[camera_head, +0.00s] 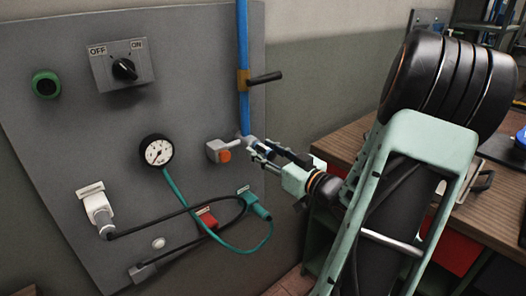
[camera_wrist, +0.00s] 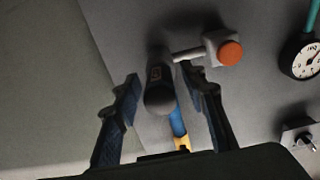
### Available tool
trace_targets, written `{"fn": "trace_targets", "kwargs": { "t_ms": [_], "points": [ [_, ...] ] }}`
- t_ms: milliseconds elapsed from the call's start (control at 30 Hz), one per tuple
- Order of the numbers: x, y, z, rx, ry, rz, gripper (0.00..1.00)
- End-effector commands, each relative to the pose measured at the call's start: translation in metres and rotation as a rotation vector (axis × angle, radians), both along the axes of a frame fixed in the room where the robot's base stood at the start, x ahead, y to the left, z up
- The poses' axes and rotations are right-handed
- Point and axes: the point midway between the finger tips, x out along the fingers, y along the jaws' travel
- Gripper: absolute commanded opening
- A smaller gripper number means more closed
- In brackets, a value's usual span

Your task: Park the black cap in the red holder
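The black cap appears to be the dark upright cylinder (camera_wrist: 160,88) with a small red mark in the wrist view. It sits in line with the lower end of the blue pipe (camera_head: 243,70). My gripper (camera_wrist: 163,90) is open, with one finger on each side of the cylinder and a visible gap on the left. Whether the right finger touches it I cannot tell. In the head view my gripper (camera_head: 258,146) is at the pipe's lower end and largely hides the cap. The red holder (camera_head: 206,219) is on the panel, lower left of my gripper, with a black cable close by.
A grey fitting with an orange button (camera_head: 224,155) is just left of my gripper. A valve handle (camera_head: 265,78) juts out above. A gauge (camera_head: 157,151), a white plug (camera_head: 98,212) and a teal block (camera_head: 254,203) share the panel. A wooden bench (camera_head: 345,140) stands right.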

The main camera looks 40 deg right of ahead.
Motion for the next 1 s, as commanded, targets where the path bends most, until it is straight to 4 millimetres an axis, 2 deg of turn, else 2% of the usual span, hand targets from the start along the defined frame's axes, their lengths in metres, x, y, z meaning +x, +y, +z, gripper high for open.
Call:
{"fn": "trace_targets", "kwargs": {
  "t_ms": [933,1000],
  "points": [
    [0.0000,0.0000,-0.0001,0.000,0.000,0.000,0.39],
    [0.0000,0.0000,-0.0001,0.000,0.000,0.000,0.32]
  ]
}}
